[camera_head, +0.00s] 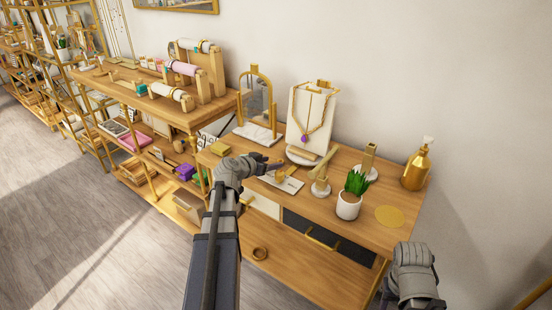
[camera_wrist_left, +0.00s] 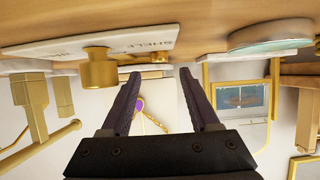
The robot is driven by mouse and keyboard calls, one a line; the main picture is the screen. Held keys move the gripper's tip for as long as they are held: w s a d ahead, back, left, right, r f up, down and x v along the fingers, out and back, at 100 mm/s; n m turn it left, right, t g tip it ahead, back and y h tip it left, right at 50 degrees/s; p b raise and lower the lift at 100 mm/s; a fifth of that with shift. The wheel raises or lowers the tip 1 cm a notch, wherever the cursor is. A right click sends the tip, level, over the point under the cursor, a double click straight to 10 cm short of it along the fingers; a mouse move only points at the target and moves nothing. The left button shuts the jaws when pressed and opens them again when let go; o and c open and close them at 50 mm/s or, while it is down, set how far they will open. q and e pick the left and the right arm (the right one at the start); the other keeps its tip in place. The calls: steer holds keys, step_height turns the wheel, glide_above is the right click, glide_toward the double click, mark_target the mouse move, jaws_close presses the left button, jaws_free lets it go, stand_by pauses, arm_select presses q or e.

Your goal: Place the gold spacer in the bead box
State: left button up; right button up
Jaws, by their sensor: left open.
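A small gold cylinder-like piece (camera_wrist_left: 98,72), which may be the gold spacer, is on a white printed card (camera_wrist_left: 140,38), beside one finger. Another gold piece (camera_wrist_left: 148,58) lies partly behind the fingers. The card shows in the head view (camera_head: 291,186) just past the gripper. I cannot tell which thing is the bead box. My right gripper (camera_head: 412,268) is at the lower right; its fingers are unclear.
A necklace stand (camera_head: 309,112), a gold-framed mirror (camera_head: 256,100), a potted plant (camera_head: 348,205) and a gold pump bottle (camera_head: 416,167) stand on the table.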

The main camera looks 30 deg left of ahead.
mark_target(259, 183)
arm_select(q)
steer(key=p+v, duration=0.2)
steer(key=v, duration=0.5)
steer(key=shift+s, duration=0.15)
steer(key=shift+c, duration=0.5)
steer(key=x, duration=0.2)
steer(key=b+x, duration=0.1)
steer(key=x, duration=0.1)
steer(key=shift+w+r, duration=0.1)
steer(key=shift+w, duration=0.25)
steer(key=shift+c, duration=0.6)
steer(key=shift+w, duration=0.1)
steer(key=shift+w+d+b, duration=0.1)
steer(key=shift+w+b, duration=0.2)
steer(key=shift+w, duration=0.05)
steer(key=shift+b+x, duration=0.3)
steer(key=shift+x, duration=0.6)
steer(key=shift+w+f+b, duration=0.25)
steer(key=shift+f+b, duration=0.15)
steer(key=shift+f, duration=0.1)
steer(key=b+x, duration=0.2)
steer(key=x, duration=0.2)
steer(key=shift+f, duration=0.25)
steer(key=shift+r, duration=0.1)
arm_select(e)
step_height(259, 183, down, 2)
steer(key=shift+f, duration=0.15)
